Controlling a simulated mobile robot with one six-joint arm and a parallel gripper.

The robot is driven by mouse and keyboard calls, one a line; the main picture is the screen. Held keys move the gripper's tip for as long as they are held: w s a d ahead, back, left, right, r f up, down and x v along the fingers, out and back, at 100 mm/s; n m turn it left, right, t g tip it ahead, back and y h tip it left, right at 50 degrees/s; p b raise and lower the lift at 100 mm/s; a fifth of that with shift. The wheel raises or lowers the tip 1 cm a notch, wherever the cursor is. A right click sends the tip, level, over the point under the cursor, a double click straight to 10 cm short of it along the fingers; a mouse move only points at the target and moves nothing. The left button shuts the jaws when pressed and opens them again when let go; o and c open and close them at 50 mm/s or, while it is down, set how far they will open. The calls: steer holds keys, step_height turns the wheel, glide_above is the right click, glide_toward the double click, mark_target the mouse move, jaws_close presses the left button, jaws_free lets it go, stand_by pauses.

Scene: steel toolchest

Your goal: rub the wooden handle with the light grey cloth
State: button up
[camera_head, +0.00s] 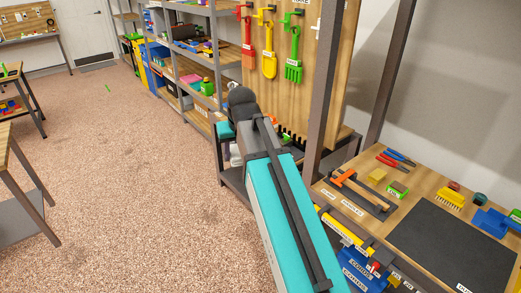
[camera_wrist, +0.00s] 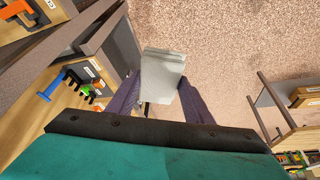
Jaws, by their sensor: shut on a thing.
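The light grey cloth (camera_wrist: 163,68) shows in the wrist view as a folded, block-like pad. My gripper (camera_wrist: 160,84) is shut on it, with one dark finger on each side. Reddish speckled floor shows beyond the cloth, which touches nothing else that I can see. In the head view my arm hides the gripper and cloth. The wooden handle (camera_head: 367,193) appears to belong to an orange-ended tool lying on a dark tray on the workbench at right. An orange piece (camera_wrist: 18,8) also shows at the wrist view's top left corner. My gripper is apart from the handle.
The workbench holds a dark mat (camera_head: 450,248), pliers (camera_head: 395,158), a yellow brush (camera_head: 450,198) and a blue dustpan (camera_head: 494,220). A pegboard (camera_head: 300,20) carries coloured tools. Open floor (camera_head: 120,180) lies left.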

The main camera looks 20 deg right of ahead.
steer(key=a, duration=0.3)
steer(key=shift+s+a+r+n, duration=0.15)
steer(key=shift+s+r+n, duration=0.25)
